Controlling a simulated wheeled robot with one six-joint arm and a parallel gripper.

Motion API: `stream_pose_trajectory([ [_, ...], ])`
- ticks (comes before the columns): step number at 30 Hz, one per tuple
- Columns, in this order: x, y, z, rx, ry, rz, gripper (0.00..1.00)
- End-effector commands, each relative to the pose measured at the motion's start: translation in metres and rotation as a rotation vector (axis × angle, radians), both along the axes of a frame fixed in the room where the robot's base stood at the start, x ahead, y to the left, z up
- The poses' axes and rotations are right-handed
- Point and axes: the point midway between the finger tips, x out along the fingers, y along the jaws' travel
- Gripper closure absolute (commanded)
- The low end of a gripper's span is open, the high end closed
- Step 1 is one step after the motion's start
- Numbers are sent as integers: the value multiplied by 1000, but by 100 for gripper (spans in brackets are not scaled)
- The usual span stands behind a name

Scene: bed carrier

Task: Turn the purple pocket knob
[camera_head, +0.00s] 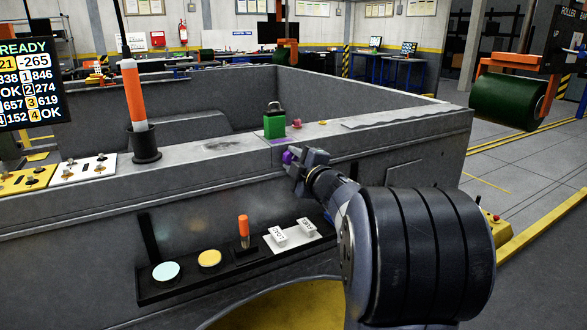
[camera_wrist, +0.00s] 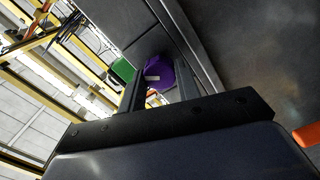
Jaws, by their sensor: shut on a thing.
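The purple knob (camera_head: 288,157) shows at the tip of my gripper (camera_head: 305,165), at the top edge of the grey carrier's front wall. In the wrist view the purple knob (camera_wrist: 158,75) sits between the two dark fingers of my gripper (camera_wrist: 160,88), which are shut on it. A small white mark shows on the knob's face. Part of the knob is hidden behind the fingers in both views.
A green padlock (camera_head: 274,124) and a red button (camera_head: 297,123) stand on the ledge (camera_head: 215,147) behind the knob. An orange-and-white post (camera_head: 133,92) rises at left.

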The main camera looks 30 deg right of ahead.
Motion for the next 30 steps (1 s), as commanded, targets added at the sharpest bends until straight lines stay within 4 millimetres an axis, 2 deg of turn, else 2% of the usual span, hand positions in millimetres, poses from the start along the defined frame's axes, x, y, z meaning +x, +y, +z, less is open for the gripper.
stream_pose_trajectory([
  [6,0,0,-4,-190,-7,1,91],
  [15,0,0,-3,-375,-12,0,91],
  [30,0,0,-2,-466,-14,2,91],
])
